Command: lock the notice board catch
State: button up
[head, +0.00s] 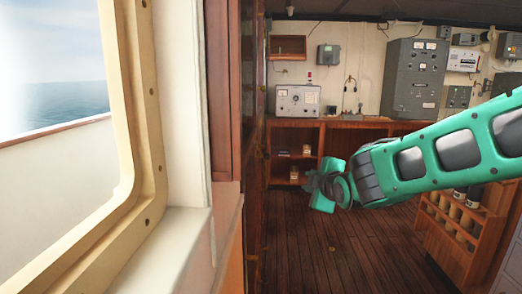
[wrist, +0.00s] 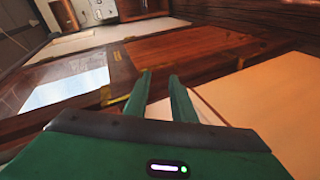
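My gripper (wrist: 160,76) shows two green fingers in the wrist view, apart with nothing between them. In the head view my gripper (head: 325,190) hangs at the end of the green arm, close to the dark wooden wall edge; its fingers are not clear there. The wrist view shows a brown wooden surface (wrist: 190,52) beyond the fingers, with small brass-coloured fittings (wrist: 106,95) by its edge, left of the fingertips. I cannot tell whether one of these is the catch. No notice board is clearly recognisable in the head view.
A framed window (head: 150,120) and wooden wall (head: 256,150) stand close on the left. A wooden counter (head: 345,123) with grey equipment lines the back. A wooden rack (head: 470,238) stands at right. The plank floor (head: 335,250) between is clear.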

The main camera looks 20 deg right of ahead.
aim_at(264, 145)
jog(key=w+a+r+n+t+y, duration=0.35)
jog(key=a+r+n, duration=0.3)
jog(key=a, duration=0.25)
jog(key=shift+m+t+h, duration=0.25)
jog(key=shift+m+h, duration=0.1)
jog(key=shift+h, duration=0.1)
jog(key=w, duration=1.1)
jog(key=shift+w+a+r, duration=0.15)
jog(key=shift+a+r, duration=0.1)
jog(key=shift+a, duration=0.15)
jog(key=shift+c, duration=0.6)
